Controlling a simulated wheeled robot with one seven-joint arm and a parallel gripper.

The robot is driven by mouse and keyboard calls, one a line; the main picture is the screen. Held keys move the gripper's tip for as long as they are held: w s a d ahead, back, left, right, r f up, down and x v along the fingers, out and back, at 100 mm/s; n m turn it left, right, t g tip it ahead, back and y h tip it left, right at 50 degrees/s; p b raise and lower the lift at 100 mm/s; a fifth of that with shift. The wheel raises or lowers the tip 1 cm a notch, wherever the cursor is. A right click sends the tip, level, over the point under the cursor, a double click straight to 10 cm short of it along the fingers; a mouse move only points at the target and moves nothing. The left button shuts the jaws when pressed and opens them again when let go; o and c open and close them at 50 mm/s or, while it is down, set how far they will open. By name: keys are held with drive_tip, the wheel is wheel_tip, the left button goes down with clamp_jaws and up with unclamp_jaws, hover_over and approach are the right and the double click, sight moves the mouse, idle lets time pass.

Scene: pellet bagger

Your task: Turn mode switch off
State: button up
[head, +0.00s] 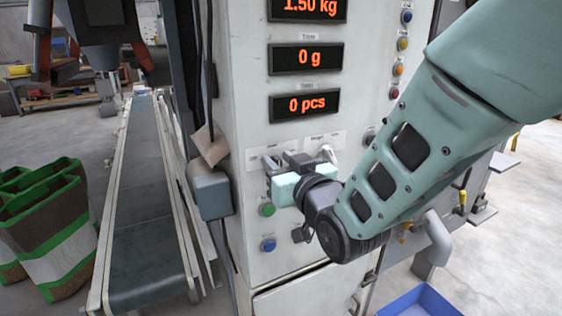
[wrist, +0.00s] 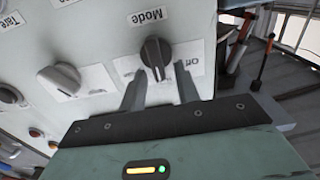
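The mode switch (wrist: 157,54) is a black rotary knob on the light grey panel in the wrist view, under an upside-down "Mode" label. Its narrow end points down in the picture, and an "Off" mark on its white plate (wrist: 192,60) is to the right. My gripper (wrist: 159,72) is open, with one dark finger on each side of the knob's lower end. I cannot tell whether the fingers touch it. In the head view my gripper (head: 283,160) is at the panel, below the displays, and mostly hides the mode switch.
A grey knob (wrist: 59,81) sits beside the mode switch in the wrist view. In the head view, green (head: 267,209) and blue (head: 268,244) buttons lie below my gripper. A grey box (head: 211,194) and a conveyor (head: 148,205) are to the left.

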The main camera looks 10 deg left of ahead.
clamp_jaws()
